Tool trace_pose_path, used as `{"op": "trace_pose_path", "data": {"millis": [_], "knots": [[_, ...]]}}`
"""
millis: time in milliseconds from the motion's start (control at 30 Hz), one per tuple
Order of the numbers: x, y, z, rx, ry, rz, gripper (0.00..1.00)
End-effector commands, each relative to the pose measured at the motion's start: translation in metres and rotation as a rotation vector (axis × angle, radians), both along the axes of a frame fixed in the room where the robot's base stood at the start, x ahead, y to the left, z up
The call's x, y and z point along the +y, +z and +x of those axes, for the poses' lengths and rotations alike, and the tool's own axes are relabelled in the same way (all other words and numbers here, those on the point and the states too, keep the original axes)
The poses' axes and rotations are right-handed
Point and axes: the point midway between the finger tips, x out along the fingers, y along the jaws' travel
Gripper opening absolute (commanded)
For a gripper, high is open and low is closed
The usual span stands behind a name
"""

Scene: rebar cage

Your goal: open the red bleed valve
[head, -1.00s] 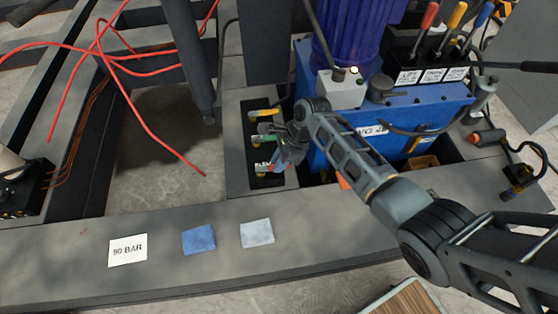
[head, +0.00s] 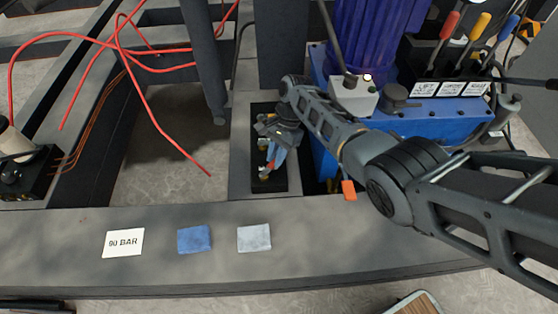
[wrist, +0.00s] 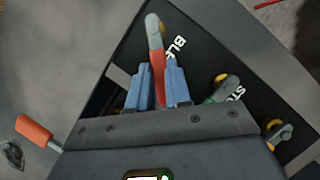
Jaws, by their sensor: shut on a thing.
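The red lever of the bleed valve (wrist: 159,88) shows in the wrist view, with a pale grey end, beside a partly hidden label starting "BLE". My gripper (wrist: 158,68) is shut on this lever, one blue finger on each side. In the head view my gripper (head: 270,158) is low over the black valve panel (head: 258,187) and hides the red lever and most of the panel. A green-handled valve (wrist: 225,90) and a yellow valve part (wrist: 278,133) lie to the right in the wrist view.
The blue pump unit (head: 430,125) stands right of the panel, close to my arm. Red hoses (head: 150,105) hang at the left. A "90 BAR" card (head: 123,243), a blue cloth (head: 194,239) and a grey cloth (head: 254,238) lie on the front beam.

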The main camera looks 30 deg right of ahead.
Motion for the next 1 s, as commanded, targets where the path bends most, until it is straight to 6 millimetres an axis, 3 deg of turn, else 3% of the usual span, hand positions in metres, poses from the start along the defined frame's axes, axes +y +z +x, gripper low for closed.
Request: {"op": "trace_pose_path", "data": {"millis": [600, 1000], "knots": [[0.019, -0.003, 0.02, 0.0, 0.561, 0.0, 0.0], [0.028, -0.001, 0.025, -0.002, 0.756, 0.001, 0.0]]}}
